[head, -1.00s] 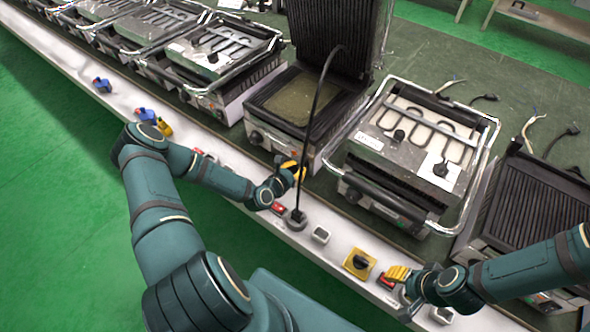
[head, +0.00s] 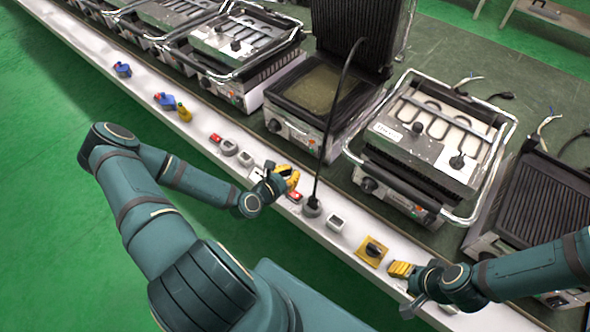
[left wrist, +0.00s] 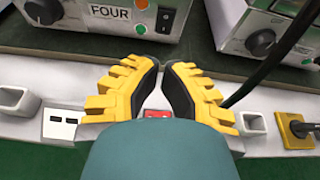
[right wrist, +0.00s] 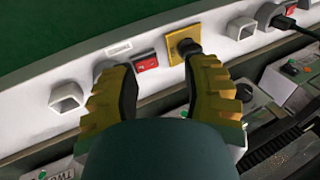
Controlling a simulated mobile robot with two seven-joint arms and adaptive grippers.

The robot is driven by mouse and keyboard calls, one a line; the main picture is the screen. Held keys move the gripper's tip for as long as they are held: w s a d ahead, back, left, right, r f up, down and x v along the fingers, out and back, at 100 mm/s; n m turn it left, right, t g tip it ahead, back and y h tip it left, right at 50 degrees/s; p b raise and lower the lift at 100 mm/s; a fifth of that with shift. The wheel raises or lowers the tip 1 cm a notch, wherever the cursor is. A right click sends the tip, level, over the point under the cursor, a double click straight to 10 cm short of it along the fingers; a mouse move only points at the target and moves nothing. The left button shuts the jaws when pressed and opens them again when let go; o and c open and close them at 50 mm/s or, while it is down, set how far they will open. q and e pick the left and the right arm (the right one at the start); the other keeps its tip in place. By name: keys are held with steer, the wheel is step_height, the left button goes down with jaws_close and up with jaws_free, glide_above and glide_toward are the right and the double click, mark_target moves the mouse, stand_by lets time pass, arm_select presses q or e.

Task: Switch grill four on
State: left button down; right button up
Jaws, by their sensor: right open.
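Grill four (left wrist: 110,12), labelled FOUR, shows its knob, a green button and a switch in the left wrist view. It appears to be the open-lidded grill (head: 322,95) in the head view. My left gripper (left wrist: 163,63) is over the white strip in front of it, its tips close together with a narrow gap and nothing seen between them. A red switch (left wrist: 157,114) on the strip shows between its fingers, also in the head view (head: 295,196). My right gripper (right wrist: 160,63) is open and empty, near a yellow rotary switch (right wrist: 184,43) on the strip.
A black cable (head: 335,110) rises from a socket (head: 312,207) on the strip, close right of my left gripper, past the open-lidded grill. Another grill (head: 430,145) stands to its right. Several more grills line the table. Green floor (head: 60,200) lies in front.

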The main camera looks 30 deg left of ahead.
mark_target(321, 153)
steer(key=shift+r, duration=0.1)
arm_select(q)
steer(key=s+f+g+p, duration=0.1)
steer(key=p, duration=0.5)
steer(key=shift+f+p, duration=0.15)
steer(key=shift+p, duration=0.15)
arm_select(e)
step_height(321, 153, up, 6)
steer(key=w, duration=0.2)
steer(key=shift+d+r+t, duration=0.15)
steer(key=shift+d+t, duration=0.05)
steer(key=shift+t, duration=0.1)
arm_select(q)
steer(key=shift+w+f, duration=0.1)
arm_select(e)
steer(key=shift+s, duration=0.1)
arm_select(q)
steer(key=x, duration=1.2)
steer(key=shift+w+r, duration=0.25)
steer(key=shift+w, duration=0.25)
steer(key=shift+w+f, duration=0.1)
steer(key=shift+w, duration=0.45)
steer(key=shift+d, duration=0.1)
